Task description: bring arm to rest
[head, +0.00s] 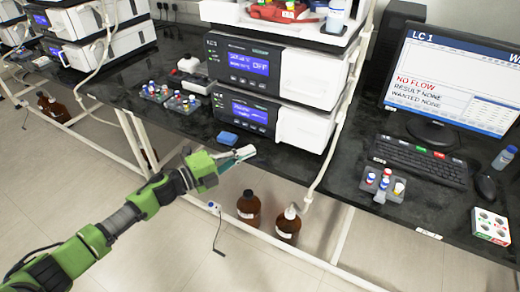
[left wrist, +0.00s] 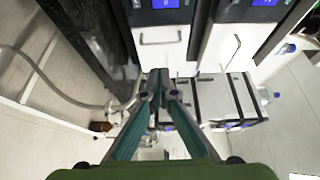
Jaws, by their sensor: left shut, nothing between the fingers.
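My left arm reaches in from the lower left in the head view. My right gripper is in neither view.
The dark bench (head: 330,185) carries stacked LC modules (head: 245,112), vial racks (head: 182,102), a keyboard (head: 420,158) and a monitor (head: 455,75). Brown bottles (head: 248,208) stand below on the floor. Open floor (head: 150,255) lies in front.

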